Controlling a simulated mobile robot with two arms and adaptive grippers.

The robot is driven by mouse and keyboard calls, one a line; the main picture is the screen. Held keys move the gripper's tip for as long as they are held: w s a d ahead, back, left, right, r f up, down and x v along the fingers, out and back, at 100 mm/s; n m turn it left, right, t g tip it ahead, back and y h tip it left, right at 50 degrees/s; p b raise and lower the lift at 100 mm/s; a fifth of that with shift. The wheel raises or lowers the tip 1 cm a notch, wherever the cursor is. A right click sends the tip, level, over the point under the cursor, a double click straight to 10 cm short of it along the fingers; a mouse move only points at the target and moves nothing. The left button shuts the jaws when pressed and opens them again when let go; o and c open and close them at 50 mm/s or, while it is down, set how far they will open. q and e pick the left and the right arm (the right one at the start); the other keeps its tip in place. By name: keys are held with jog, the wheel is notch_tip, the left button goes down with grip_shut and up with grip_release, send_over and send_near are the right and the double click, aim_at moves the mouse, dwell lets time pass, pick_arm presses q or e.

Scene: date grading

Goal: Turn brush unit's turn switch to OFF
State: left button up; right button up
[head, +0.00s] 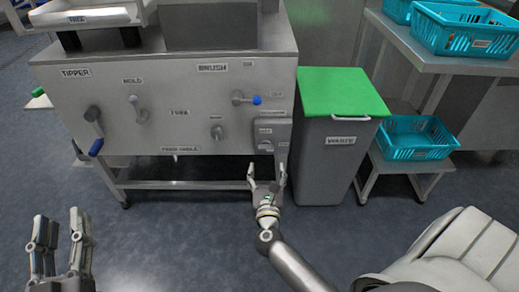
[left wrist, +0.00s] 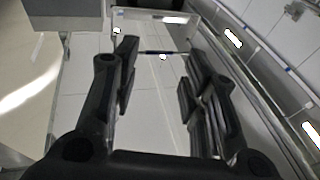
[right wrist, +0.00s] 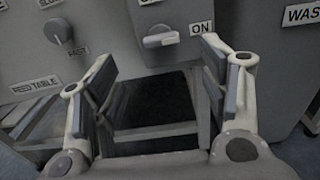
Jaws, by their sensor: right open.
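The turn switch (head: 265,146) is a small knob on a grey box low on the right of the machine's front panel, beneath the BRUSH label (head: 212,68). In the right wrist view the switch (right wrist: 160,39) shows a pale handle lying nearly level, its right end towards the ON label (right wrist: 202,27). My right gripper (head: 266,173) is open and empty, just below and in front of the switch; its fingers (right wrist: 158,62) frame the space under the box. My left gripper (head: 58,225) is open and empty at the lower left, far from the panel; its fingers also show in the left wrist view (left wrist: 162,65).
A blue-tipped lever (head: 246,98) sticks out above the switch, and other levers and knobs are further left. A grey waste bin with a green lid (head: 342,92) stands close on the right. Teal crates (head: 415,138) are beyond it. Floor before the panel is clear.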

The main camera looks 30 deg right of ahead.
aim_at(266, 150)
jog(key=b+x, duration=0.1)
jog(key=x, duration=0.7)
jog(key=shift+w+d, duration=0.15)
jog(key=shift+w, duration=0.1)
pick_arm(q)
notch_tip(266, 150, up, 6)
jog(key=s+t+h, duration=0.1)
jog(key=s+t, duration=0.1)
jog(key=t, duration=0.2)
jog(key=shift+s, duration=0.35)
pick_arm(e)
jog(key=shift+w+d, duration=0.25)
jog(key=shift+w, duration=0.2)
pick_arm(q)
jog(key=shift+d, duration=0.1)
pick_arm(e)
jog(key=c, duration=1)
